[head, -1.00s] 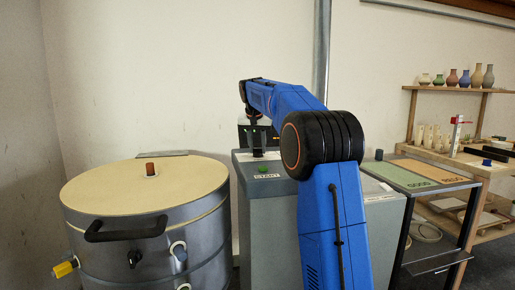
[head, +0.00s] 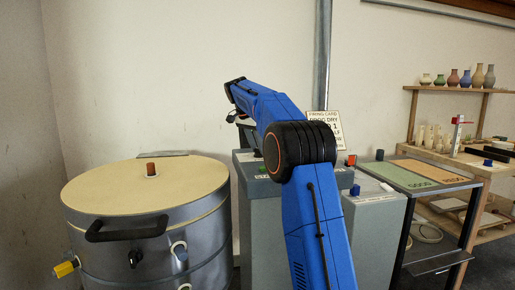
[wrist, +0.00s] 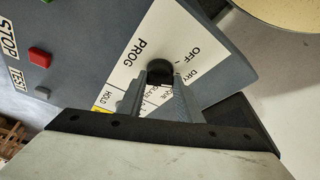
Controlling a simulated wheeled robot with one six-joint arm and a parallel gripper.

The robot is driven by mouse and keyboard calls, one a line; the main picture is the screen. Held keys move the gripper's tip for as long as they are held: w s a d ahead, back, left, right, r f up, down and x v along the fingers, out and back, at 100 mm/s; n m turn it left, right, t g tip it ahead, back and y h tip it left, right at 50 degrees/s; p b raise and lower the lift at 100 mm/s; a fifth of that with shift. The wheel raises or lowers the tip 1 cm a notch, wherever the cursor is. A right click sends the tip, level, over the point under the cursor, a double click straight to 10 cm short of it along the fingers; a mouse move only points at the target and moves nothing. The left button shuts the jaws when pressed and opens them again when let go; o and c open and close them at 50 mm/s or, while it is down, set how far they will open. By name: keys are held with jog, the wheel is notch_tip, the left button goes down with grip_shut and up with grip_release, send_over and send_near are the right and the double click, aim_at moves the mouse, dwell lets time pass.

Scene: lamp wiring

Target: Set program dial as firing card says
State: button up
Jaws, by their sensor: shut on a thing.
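The program dial (wrist: 160,70) is a round black knob on a white PROG plate (wrist: 128,62) in the wrist view. My gripper (wrist: 160,82) is shut on the dial, one finger on each side. OFF and DRY show beside the knob and HOLD lower left; other labels are partly covered by the fingers, and the dial's pointer cannot be made out. The firing card (head: 324,117) stands behind my arm in the head view.
The grey control cabinet (head: 262,215) stands right of the round kiln (head: 125,240), whose lid (head: 110,185) is closed. A red button (wrist: 39,57) sits by the STOP label. A table with green and orange panels (head: 415,175) and a pottery shelf (head: 450,89) stand right.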

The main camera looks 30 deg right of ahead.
jog(key=shift+m+g, duration=0.3)
jog(key=shift+m, duration=0.3)
jog(key=o, duration=1)
jog(key=shift+o, duration=0.2)
jog(key=shift+r, duration=0.1)
